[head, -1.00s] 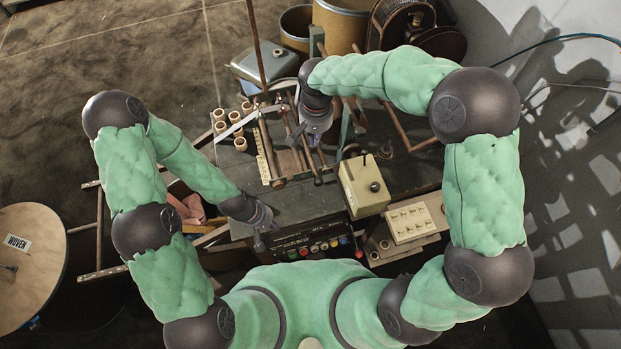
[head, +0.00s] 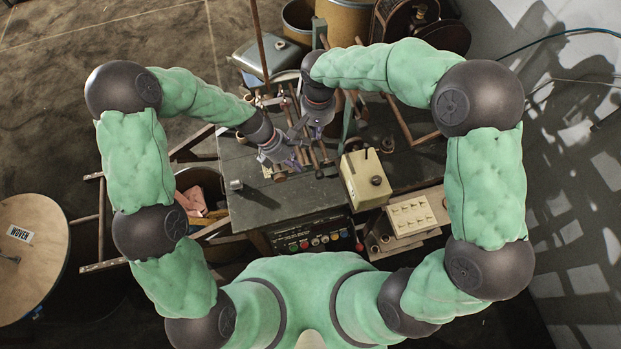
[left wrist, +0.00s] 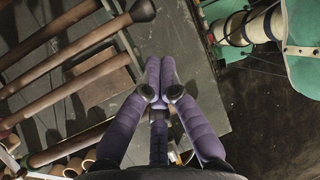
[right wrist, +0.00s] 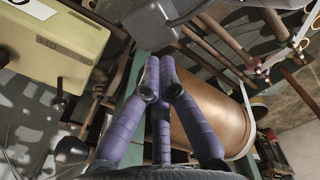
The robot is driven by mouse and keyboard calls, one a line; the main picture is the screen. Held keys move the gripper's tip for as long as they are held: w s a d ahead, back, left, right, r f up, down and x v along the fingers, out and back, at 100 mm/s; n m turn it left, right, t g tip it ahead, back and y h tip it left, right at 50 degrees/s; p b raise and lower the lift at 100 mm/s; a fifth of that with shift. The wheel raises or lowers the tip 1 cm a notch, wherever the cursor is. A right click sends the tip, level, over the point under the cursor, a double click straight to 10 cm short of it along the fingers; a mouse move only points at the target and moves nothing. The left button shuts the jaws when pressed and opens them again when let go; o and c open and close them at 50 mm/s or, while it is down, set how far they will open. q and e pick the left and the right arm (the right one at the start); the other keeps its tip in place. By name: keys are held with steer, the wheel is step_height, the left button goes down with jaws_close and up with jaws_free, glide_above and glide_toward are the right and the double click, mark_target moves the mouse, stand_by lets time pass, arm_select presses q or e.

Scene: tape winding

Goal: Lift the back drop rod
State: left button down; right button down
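Several brown rods of the winding frame (head: 325,153) lie over the dark bench in the head view. They show large at the upper left of the left wrist view, as one long rod (left wrist: 62,84) beside others. I cannot tell which is the back drop rod. My left gripper (head: 282,170) is over the near part of the frame, its purple fingers (left wrist: 160,68) together and empty, right of the rod ends. My right gripper (head: 316,130) is farther back over the frame. Its purple fingers (right wrist: 158,68) are together with nothing visible between them. Both arms hide parts of the frame.
A button panel (head: 312,236) is at the bench front. Drums (head: 345,22) and a grey metal case (head: 265,56) stand behind. The bench's front left is mostly clear.

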arm_select(q)
steer(key=x, duration=1)
steer(key=shift+d+r, duration=0.15)
steer(key=shift+d, duration=0.05)
steer(key=shift+r, duration=0.1)
step_height(320, 180, up, 2)
steer(key=shift+r+g, duration=0.2)
steer(key=shift+g, duration=0.2)
arm_select(e)
steer(key=c, duration=1)
jaws_free()
steer(key=shift+o, duration=0.2)
